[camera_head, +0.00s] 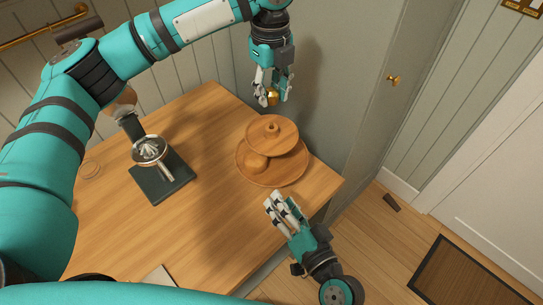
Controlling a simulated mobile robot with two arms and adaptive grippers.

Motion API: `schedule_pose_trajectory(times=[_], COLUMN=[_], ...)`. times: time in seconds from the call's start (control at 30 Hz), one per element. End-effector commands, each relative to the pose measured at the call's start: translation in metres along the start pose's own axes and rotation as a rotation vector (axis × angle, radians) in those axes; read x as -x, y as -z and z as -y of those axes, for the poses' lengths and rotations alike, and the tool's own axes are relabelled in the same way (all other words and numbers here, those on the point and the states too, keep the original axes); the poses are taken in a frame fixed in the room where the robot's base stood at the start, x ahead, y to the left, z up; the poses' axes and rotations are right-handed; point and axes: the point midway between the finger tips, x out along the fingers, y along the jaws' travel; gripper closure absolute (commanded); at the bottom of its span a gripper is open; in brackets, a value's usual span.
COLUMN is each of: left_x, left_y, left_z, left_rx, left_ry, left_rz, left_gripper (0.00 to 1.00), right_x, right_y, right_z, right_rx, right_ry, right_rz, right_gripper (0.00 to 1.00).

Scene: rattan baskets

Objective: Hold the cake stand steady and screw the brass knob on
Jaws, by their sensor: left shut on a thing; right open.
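The wooden cake stand (289,137) stands upright on the table near its right corner. It has a small upper tier over a wider lower plate, and a short wooden stub in the middle of the top.
A metal citrus juicer (149,149) is on a dark board (165,190) at the left of the wooden table (215,215). A grey cabinet wall (340,70) rises right behind the stand. The table middle is clear.

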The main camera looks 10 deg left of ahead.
Motion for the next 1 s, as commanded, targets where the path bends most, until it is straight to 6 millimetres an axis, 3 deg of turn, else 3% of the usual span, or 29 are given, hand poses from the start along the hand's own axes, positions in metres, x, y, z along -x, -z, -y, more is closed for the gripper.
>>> schedule_pose_trajectory(times=[0.17,0.43,0.67,1.0], left_x=[0.001,0.001,0.001,0.001], left_y=[0.0,0.0,0.0,0.0], left_z=[0.001,0.001,0.001,0.001], left_rx=[-0.016,-0.019,-0.018,-0.017], left_ry=[0.0,0.0,0.0,0.0], left_rz=[0.001,0.0,0.0,0.0], left_gripper=[1.0,1.0,1.0,1.0], right_x=[-0.015,-0.011,-0.003,-0.002], right_y=[0.012,0.002,-0.01,-0.011], right_z=[0.006,-0.029,-0.049,-0.051], right_rx=[-0.209,-0.448,-0.518,-0.525], right_ry=[0.002,-0.164,-0.27,-0.281], right_rz=[-0.232,-0.476,-0.555,-0.563], right_gripper=[0.55,0.55,0.55,0.55])
